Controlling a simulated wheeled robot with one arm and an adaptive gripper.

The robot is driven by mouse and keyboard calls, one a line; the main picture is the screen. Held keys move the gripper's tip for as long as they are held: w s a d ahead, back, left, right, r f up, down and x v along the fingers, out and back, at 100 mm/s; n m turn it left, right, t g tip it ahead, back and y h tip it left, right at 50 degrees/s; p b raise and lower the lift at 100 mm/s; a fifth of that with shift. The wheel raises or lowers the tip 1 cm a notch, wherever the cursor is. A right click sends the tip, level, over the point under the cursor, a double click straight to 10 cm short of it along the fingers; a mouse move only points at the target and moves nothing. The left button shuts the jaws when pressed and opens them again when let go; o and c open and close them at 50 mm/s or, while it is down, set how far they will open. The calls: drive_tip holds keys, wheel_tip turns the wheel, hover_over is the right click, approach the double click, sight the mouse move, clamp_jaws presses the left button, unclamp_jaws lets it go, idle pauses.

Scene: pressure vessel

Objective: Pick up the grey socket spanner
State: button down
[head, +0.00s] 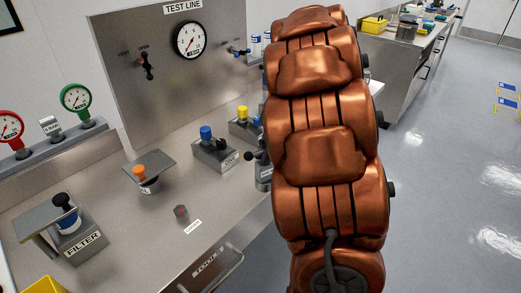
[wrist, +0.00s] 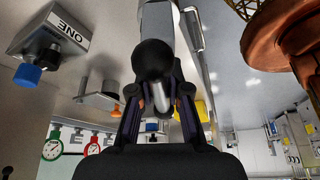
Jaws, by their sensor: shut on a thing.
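In the wrist view my gripper (wrist: 156,90) has its two dark fingers on either side of a pale metal shaft, shut on it. A round black knob (wrist: 153,60) sits in line with this shaft, just past the fingertips. I take the shaft to be the grey socket spanner (wrist: 161,103); its ends are not clear. In the head view my copper-coloured arm hides most of the gripper and the spanner.
The steel bench (head: 110,200) holds a FILTER block (head: 85,240), an orange-knobbed stand (head: 149,168), blue-knobbed (head: 212,150) and yellow-knobbed (head: 243,125) blocks and gauges (head: 76,97). The TEST LINE panel (head: 170,75) stands behind. Open floor (head: 450,180) lies right.

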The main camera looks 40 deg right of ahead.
drive_tip(key=s+a+b, duration=0.2)
drive_tip(key=s, duration=0.6)
drive_tip(key=shift+a+r, duration=0.35)
drive_tip(key=shift+r, duration=0.05)
drive_tip(key=shift+w, duration=0.1)
idle(0.5)
